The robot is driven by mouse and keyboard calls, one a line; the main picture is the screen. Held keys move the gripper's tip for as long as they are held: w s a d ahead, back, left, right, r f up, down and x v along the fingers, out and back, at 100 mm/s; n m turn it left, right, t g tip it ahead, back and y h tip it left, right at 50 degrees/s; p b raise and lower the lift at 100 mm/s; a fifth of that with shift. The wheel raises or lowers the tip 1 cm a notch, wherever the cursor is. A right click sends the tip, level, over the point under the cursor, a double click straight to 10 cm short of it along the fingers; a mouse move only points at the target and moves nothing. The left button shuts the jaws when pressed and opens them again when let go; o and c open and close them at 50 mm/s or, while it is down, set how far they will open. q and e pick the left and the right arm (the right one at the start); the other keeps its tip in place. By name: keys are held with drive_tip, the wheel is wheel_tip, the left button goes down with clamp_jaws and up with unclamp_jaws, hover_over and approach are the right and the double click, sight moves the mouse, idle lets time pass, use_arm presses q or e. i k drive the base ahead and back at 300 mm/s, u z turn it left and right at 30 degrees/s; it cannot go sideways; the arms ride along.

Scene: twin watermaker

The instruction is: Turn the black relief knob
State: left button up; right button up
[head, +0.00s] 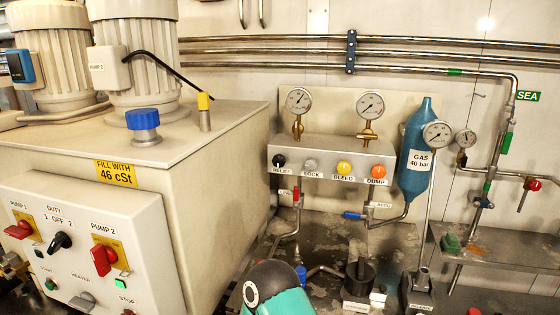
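The black relief knob (279,160) is the leftmost of several knobs on the front of a beige manifold block (325,151) in the middle of the head view. A label below it reads RELIEF. The grey lock knob, yellow bleed knob and orange dump knob sit in a row to its right. Nothing covers the black knob. Neither gripper shows; a teal and dark rounded arm link of mine is at the bottom centre, below and apart from the manifold.
A large beige tank (190,150) with pumps stands left of the manifold. A control panel (85,255) is at lower left. Two gauges rise above the manifold. A blue gas bottle (415,150) and pipes stand right. A black round fitting (360,275) is below.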

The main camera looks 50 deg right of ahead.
sight(279, 160)
drive_tip(key=z, duration=0.15)
drive_tip(key=k, duration=1.1)
drive_tip(key=z, duration=0.4)
drive_tip(key=i, duration=1)
drive_tip(key=u, duration=0.1)
